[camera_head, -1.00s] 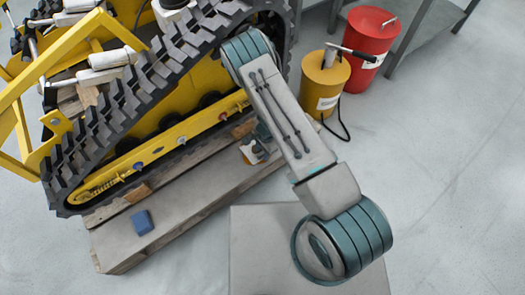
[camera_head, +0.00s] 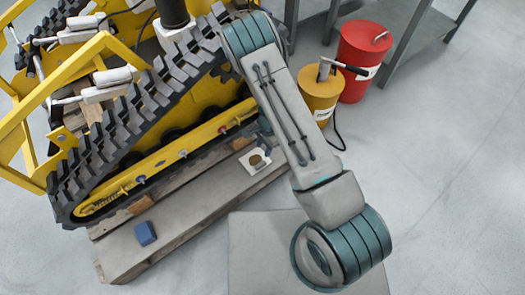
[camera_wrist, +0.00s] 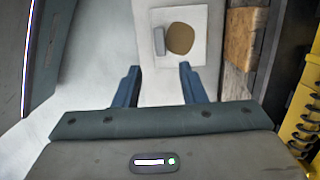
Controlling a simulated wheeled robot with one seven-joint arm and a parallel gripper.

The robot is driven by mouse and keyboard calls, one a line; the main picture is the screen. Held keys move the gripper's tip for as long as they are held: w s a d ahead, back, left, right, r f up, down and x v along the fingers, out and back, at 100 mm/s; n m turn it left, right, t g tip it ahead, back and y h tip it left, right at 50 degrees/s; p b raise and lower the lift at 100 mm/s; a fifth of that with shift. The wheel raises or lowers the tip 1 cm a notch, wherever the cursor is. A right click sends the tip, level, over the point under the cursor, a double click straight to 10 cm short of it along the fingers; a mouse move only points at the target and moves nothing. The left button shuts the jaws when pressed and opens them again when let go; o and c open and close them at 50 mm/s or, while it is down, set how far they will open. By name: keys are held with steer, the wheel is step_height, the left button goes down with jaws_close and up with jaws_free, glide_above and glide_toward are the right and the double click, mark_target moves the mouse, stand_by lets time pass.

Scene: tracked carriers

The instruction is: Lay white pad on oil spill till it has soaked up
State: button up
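The white pad (camera_head: 246,163) lies flat on the wooden board beside the tracked carrier. It also shows in the wrist view (camera_wrist: 195,15), square, with a small grey tab. A round brown oil patch (camera_wrist: 180,38) shows within the pad's outline; it is also in the head view (camera_head: 257,160). My gripper (camera_wrist: 158,68) is open and empty, its two blue fingers apart on the near side of the pad. No finger visibly grips the pad. In the head view my gripper is mostly hidden behind my arm.
The yellow tracked carrier (camera_head: 180,160) stands at left, close beside the board (camera_head: 185,225). A blue block (camera_head: 145,233) lies on the board. Yellow (camera_head: 320,95) and red (camera_head: 364,55) cans stand near a grey bench (camera_head: 420,30). The floor at right is clear.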

steer(key=s+d+r+n+y, duration=0.1)
steer(key=s+r+n, duration=0.15)
steer(key=r, duration=1.05)
steer(key=s+r+n+y, duration=0.1)
steer(key=r+n, duration=0.2)
steer(key=r, duration=1)
steer(key=s+d+r+n+t+h, duration=0.1)
steer(key=s+d+r+n, duration=0.2)
steer(key=s+d+r, duration=0.2)
steer(key=s+d+r+n+t+h, duration=0.1)
steer(key=s+d+r+n+h, duration=0.1)
steer(key=s+d+r, duration=0.3)
steer(key=s+r+n, duration=0.1)
steer(key=s+r, duration=0.3)
steer(key=shift+s+r, duration=0.25)
steer(key=shift+s, duration=0.15)
step_height(320, 180, up, 31)
steer(key=t+p, duration=0.1)
steer(key=p, duration=2.7)
steer(key=shift+d+r+t, duration=0.15)
steer(key=shift+d+t, duration=0.1)
steer(key=shift+t, duration=0.15)
